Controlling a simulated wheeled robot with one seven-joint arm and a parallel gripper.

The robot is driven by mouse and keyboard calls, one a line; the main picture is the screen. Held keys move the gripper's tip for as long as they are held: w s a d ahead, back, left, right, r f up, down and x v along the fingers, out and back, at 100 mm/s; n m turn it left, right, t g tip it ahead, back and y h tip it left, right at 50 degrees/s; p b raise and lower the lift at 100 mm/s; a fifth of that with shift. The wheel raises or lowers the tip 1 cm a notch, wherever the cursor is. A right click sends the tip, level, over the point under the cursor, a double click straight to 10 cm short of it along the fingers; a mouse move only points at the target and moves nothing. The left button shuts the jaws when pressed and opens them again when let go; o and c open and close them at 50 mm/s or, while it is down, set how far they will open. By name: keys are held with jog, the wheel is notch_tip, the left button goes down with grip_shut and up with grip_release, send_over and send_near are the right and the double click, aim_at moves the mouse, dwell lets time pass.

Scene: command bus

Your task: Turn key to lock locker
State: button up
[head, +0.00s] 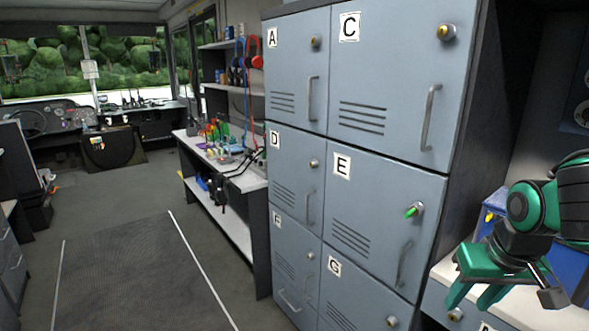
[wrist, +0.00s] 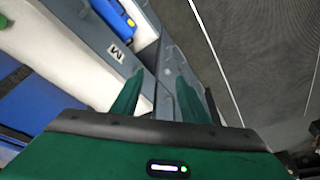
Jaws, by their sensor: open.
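A green key (head: 412,211) sticks out of the round lock on the grey-blue door of locker E (head: 372,222). The door looks closed, with its handle (head: 404,263) below the key. My green gripper (head: 472,298) is in the lower right of the head view, to the right of and below the key, apart from it. It is open and empty. In the wrist view its two green fingers (wrist: 160,92) stand apart and point down past a counter edge toward the floor. The key does not show in the wrist view.
Lockers A (head: 298,75), C (head: 385,70), D (head: 296,165), F (head: 295,250) and G (head: 355,290) surround locker E. A white counter (head: 440,270) with a blue box lies beside and below my gripper. The aisle floor (head: 140,270) at the left is clear.

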jog(key=s+d+m+g, duration=0.1)
jog(key=s+d+m, duration=0.1)
jog(key=s+d, duration=0.2)
jog(key=shift+s+d+f+g, duration=0.3)
jog(key=shift+s+d+f, duration=0.05)
jog(key=shift+s, duration=0.55)
jog(key=s+d+m, duration=0.1)
jog(key=s, duration=0.1)
jog(key=s+d+m+g, duration=0.1)
jog(key=s, duration=0.4)
jog(key=shift+d+f+m+g, duration=0.3)
jog(key=shift+d+m+g, duration=0.1)
jog(key=shift+c, duration=1.2)
jog(key=shift+s+y, duration=0.3)
jog(key=shift+s, duration=0.15)
jog(key=shift+c, duration=0.2)
jog(key=w+a+f+n+t+h, duration=0.1)
jog(key=w+a+n, duration=0.25)
jog(key=w, duration=0.45)
jog(key=w+a+f+n+t, duration=0.1)
jog(key=w+a+f+n, duration=0.1)
jog(key=w+a, duration=0.45)
jog(key=w+f+h, duration=0.1)
jog(key=w+f, duration=0.3)
jog(key=w, duration=0.1)
jog(key=n+t+h, duration=0.3)
jog(key=t+h, duration=0.6)
jog(key=h, duration=0.4)
send_near(406, 216)
jog(key=shift+x, duration=4.7)
